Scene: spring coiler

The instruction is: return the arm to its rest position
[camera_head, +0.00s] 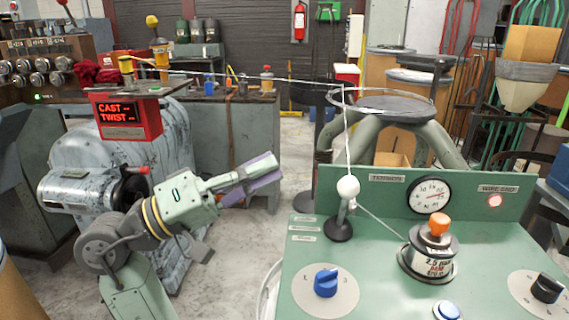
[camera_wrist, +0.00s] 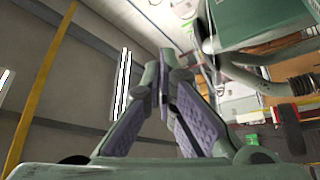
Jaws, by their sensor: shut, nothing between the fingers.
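My arm rises from the lower left in the head view. My gripper (camera_head: 272,170) points right and slightly up, in open air left of the green control panel (camera_head: 300,262). In the wrist view the purple-padded fingers of my gripper (camera_wrist: 165,62) come together at the tips. They are shut with nothing between them. The wrist view looks up toward the ceiling, a white light strip and, at right, part of the room.
The panel carries a blue knob (camera_head: 326,282), an orange-topped spool (camera_head: 438,240) and a tension gauge (camera_head: 429,196). A wire runs from the white ball (camera_head: 348,187) up and across to the left. A red "CAST TWIST" display (camera_head: 125,116) stands behind my arm.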

